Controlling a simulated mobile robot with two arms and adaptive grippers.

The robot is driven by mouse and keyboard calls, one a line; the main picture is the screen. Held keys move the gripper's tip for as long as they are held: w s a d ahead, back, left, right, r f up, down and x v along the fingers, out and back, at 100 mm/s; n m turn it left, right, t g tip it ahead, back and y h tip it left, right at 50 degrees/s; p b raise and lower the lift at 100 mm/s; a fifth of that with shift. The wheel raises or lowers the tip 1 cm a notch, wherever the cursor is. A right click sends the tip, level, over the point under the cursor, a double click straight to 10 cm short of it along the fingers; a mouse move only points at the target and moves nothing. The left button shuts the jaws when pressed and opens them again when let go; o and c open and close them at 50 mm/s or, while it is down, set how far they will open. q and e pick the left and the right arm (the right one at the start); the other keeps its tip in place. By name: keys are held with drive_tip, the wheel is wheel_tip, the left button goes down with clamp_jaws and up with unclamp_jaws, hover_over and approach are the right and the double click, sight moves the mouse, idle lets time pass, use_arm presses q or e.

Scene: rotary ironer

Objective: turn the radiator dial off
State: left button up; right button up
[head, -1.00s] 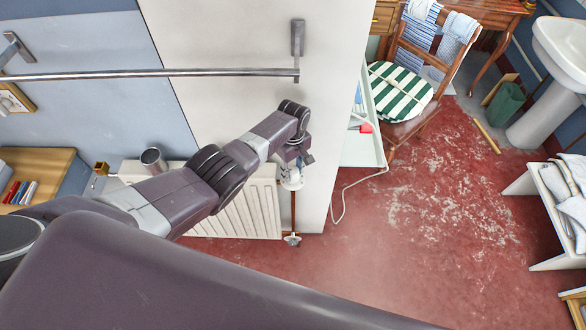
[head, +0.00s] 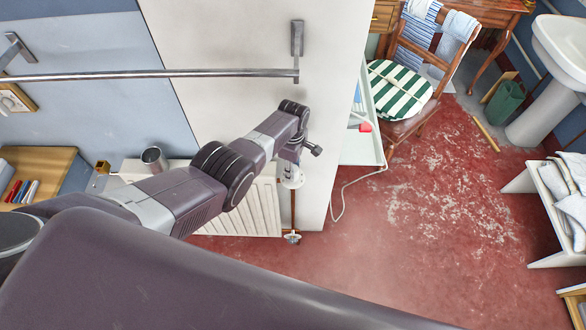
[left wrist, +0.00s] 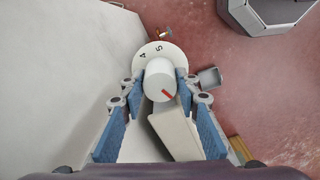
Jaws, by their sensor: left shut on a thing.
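The radiator dial (left wrist: 158,76) is a white round knob with a red mark, in front of a white disc (left wrist: 170,52) on which 4 and 5 can be read. In the head view the dial (head: 292,180) is at the right end of the white radiator (head: 262,208), above a copper pipe. My left gripper (left wrist: 158,90) has its blue finger pads on either side of the knob and is shut on it. In the head view my left gripper (head: 291,160) partly covers the dial. My right gripper is not in view.
A metal rail (head: 160,73) runs along the wall above my left arm. A metal cup (head: 153,158) stands at the radiator's top. A pipe valve (head: 292,237) is near the floor. A chair (head: 405,95) stands to the right. The red floor (head: 420,250) is largely clear.

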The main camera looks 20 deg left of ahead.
use_arm(q)
drive_tip(key=shift+w+a+r, duration=0.1)
drive_tip(key=shift+w, duration=0.05)
drive_tip(key=o, duration=1)
drive_tip(key=shift+o, duration=0.8)
wheel_tip(320, 180, up, 12)
